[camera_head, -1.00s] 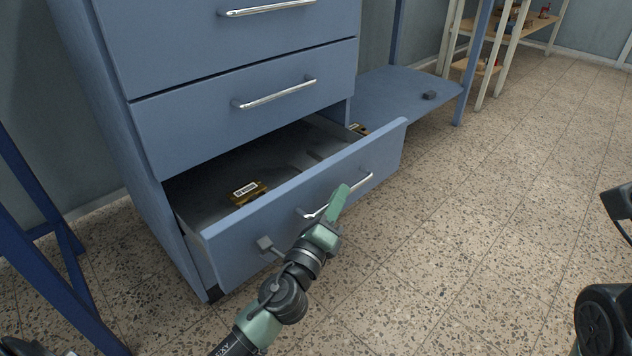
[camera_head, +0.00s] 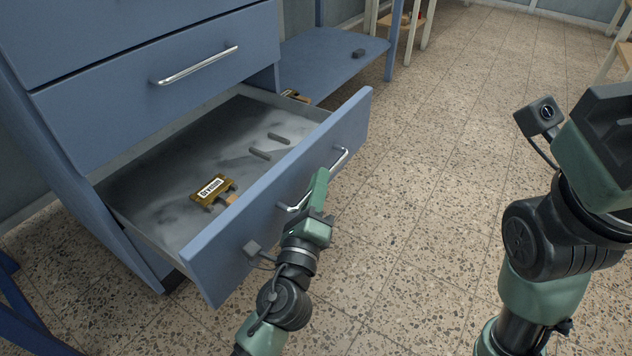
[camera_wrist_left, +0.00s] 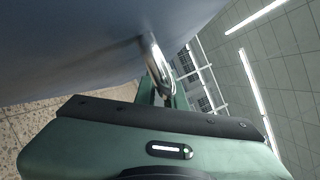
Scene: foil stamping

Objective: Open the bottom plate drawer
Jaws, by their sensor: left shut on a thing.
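The bottom drawer (camera_head: 345,125) of the blue cabinet stands far out, and its grey interior shows. Its silver bar handle (camera_head: 342,160) runs along the front panel. My left gripper (camera_head: 318,190) is shut on this handle, about midway along it. The handle (camera_wrist_left: 157,66) also shows in the left wrist view, between the fingers. Inside the drawer lie a brass plate (camera_head: 212,188) with a white label near the left end and another brass piece (camera_head: 296,96) at the far right end. My right arm shows at the right; its fingertips are not clearly visible.
The drawer above (camera_head: 150,95) is shut. A blue frame leg (camera_head: 35,325) stands at lower left. The tiled floor (camera_head: 430,150) in front is clear.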

